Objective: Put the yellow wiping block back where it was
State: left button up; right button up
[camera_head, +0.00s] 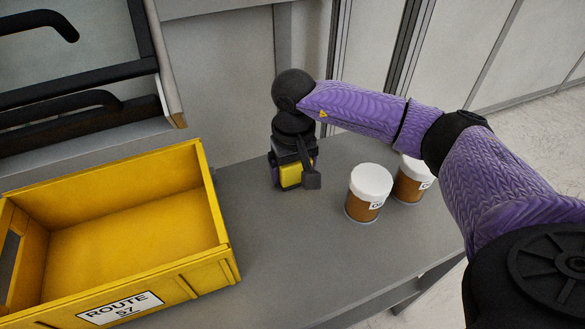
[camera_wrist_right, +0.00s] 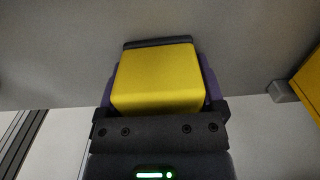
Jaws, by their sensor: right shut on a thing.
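The yellow wiping block (camera_head: 291,175) is between the fingers of my right gripper (camera_head: 292,182), which is shut on it. They are over the grey table, near the back wall, between the yellow crate and the jars. Most of the block is hidden by the gripper in the head view. In the right wrist view the block (camera_wrist_right: 158,78) fills the middle, with a dark strip along its far edge and a purple finger on each side. I cannot tell whether the block touches the table. My left gripper is not in view.
A yellow crate (camera_head: 222,247) labelled "ROUTE 57" stands empty at the left. Two brown jars with white lids, a front one (camera_head: 362,206) and a back one (camera_head: 408,188), stand right of the gripper. The grey table (camera_head: 300,245) is clear in front. A black-handled drawer (camera_head: 62,102) is at upper left.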

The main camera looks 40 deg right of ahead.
jog(key=shift+f, duration=0.15)
jog(key=o, duration=1)
jog(key=shift+o, duration=0.2)
pick_arm(q)
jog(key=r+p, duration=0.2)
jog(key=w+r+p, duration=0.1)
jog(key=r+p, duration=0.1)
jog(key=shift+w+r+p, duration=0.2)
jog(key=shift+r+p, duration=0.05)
jog(key=shift+p, duration=0.15)
pick_arm(e)
notch_tip(320, 180, up, 12)
jog(key=shift+r, duration=0.2)
